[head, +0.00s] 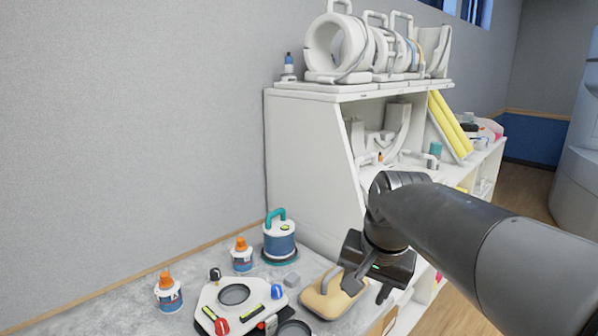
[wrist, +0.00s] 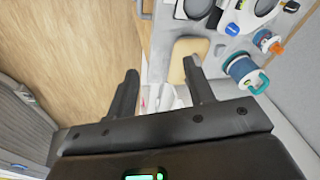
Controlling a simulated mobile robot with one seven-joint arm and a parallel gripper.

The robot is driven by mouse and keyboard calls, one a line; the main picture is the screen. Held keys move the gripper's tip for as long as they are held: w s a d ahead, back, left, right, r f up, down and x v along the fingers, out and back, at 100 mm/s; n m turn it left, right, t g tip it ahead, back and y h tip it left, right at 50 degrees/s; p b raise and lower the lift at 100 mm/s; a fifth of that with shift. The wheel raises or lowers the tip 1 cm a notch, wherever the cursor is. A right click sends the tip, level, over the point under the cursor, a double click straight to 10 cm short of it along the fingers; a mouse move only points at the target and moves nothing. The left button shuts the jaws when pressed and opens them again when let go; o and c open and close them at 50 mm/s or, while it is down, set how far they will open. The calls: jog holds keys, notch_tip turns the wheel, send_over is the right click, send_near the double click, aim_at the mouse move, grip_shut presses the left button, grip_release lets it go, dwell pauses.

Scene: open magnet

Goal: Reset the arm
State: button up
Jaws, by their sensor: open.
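My gripper (head: 368,287) is at the lower right of the head view, at the end of my dark arm, above the right edge of the grey counter. In the wrist view my gripper (wrist: 165,82) shows two black fingers spread apart with nothing between them. A tan pad (head: 325,298) lies on the counter just left of the gripper in the head view. The same pad shows beside the right finger in the wrist view (wrist: 184,66).
The counter (head: 95,318) holds a white device (head: 208,300) with knobs, orange-capped bottles (head: 168,292) and a teal-handled canister (head: 280,240). A white shelf unit (head: 310,150) with ring-shaped coils (head: 335,45) stands behind my arm. Open wooden floor (wrist: 65,50) lies left of the counter in the wrist view.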

jog(key=s+d+f+n+t, duration=0.1)
jog(key=s+f+n, duration=0.1)
jog(key=s, duration=0.4)
jog(key=s+d+f+n+t+h, duration=0.1)
jog(key=s+d+f+n, duration=0.1)
jog(key=s+f, duration=0.2)
jog(key=shift+s+d+n, duration=0.3)
jog(key=shift+s, duration=0.9)
